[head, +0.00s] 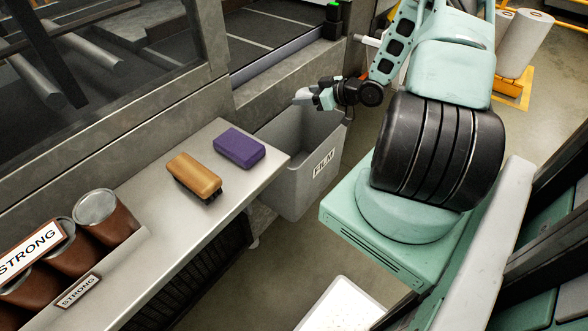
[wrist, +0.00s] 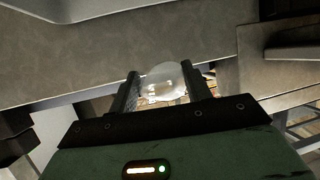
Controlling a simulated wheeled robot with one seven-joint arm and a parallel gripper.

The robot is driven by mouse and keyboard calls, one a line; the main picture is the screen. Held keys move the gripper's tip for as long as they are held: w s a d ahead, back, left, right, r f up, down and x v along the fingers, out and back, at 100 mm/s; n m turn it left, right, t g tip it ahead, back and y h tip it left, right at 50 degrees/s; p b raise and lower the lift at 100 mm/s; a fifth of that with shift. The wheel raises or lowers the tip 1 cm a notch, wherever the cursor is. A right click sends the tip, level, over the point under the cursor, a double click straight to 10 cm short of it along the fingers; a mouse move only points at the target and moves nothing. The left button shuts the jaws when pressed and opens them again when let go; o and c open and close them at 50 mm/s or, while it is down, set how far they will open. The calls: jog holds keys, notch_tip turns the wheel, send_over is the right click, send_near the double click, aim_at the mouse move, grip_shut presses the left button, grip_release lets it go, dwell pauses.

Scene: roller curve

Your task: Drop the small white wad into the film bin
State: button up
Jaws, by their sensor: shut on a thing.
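My gripper (wrist: 160,76) is shut on the small white wad (wrist: 165,84), a pale, rounded, shiny lump between the two dark fingers in the wrist view. In the head view my gripper (head: 308,98) is above the rear part of the film bin's opening. A whitish patch shows at its tip, but I cannot clearly tell the wad from the finger there. The film bin (head: 296,190) is a grey open container with a FILM label on its front. It stands on the floor beyond the end of the bench. Its inside bottom is hidden.
The metal bench (head: 150,203) holds a purple block (head: 240,147), a wooden brush (head: 194,174) and brown canisters (head: 108,215) by STRONG labels. A low grey wall (head: 270,95) runs behind the bin. White rolls (head: 524,45) stand at the back right.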

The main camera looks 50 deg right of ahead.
notch_tip(320, 180, down, 6)
jog(key=b, duration=0.4)
jog(key=shift+r, duration=0.2)
jog(key=o, duration=1)
jog(key=shift+s+d+r, duration=0.1)
jog(key=v, duration=1.7)
jog(key=shift+r, duration=0.15)
